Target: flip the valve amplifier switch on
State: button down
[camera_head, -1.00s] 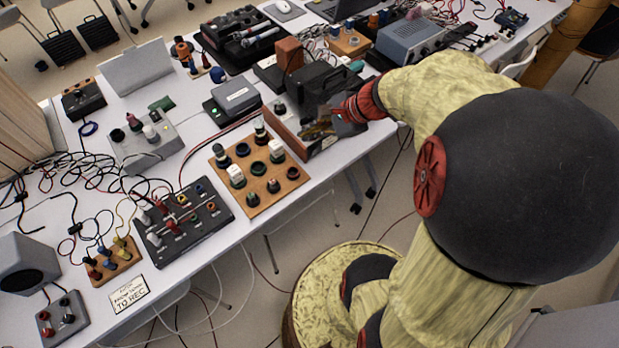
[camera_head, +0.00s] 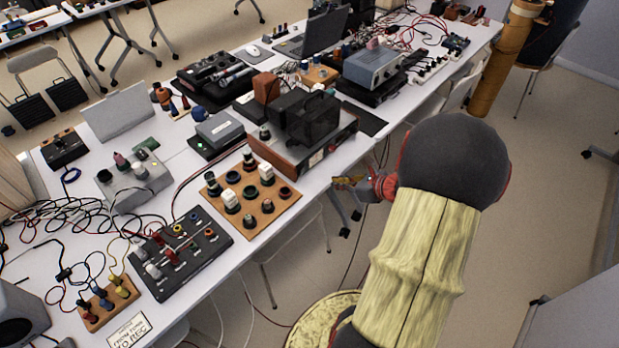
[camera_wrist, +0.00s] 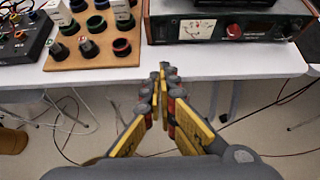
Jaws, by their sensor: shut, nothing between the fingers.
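The valve amplifier (camera_head: 318,158) stands at the table's front edge, with wooden sides and a dark block on top. In the wrist view its front panel (camera_wrist: 265,29) shows a lit meter and a red knob (camera_wrist: 234,31). I cannot make out the switch or its position. My gripper (camera_head: 340,183) is in front of the amplifier, apart from it and just off the table edge. In the wrist view my gripper (camera_wrist: 163,72) is shut and empty, its tips below and left of the panel.
A wooden board with knobs (camera_head: 262,205) stands left of the amplifier, close to it. A black switch box (camera_head: 178,255) and cables lie further left. A grey-blue device (camera_head: 372,68) stands behind to the right. The floor in front of the table is open.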

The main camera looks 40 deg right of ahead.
jog(key=b, duration=0.4)
send_near(301, 174)
notch_tip(301, 174, down, 4)
jog(key=s, duration=0.1)
jog(key=w+b, duration=0.1)
jog(key=w, duration=0.2)
jog(key=shift+w+r, duration=0.1)
jog(key=shift+w, duration=0.1)
jog(key=shift+w+a+r, duration=0.1)
jog(key=shift+w+r, duration=0.05)
jog(key=shift+w, duration=0.5)
jog(key=w+r+g+p, duration=0.1)
jog(key=p, duration=0.2)
jog(key=shift+f, duration=0.2)
jog(key=shift+s, duration=0.1)
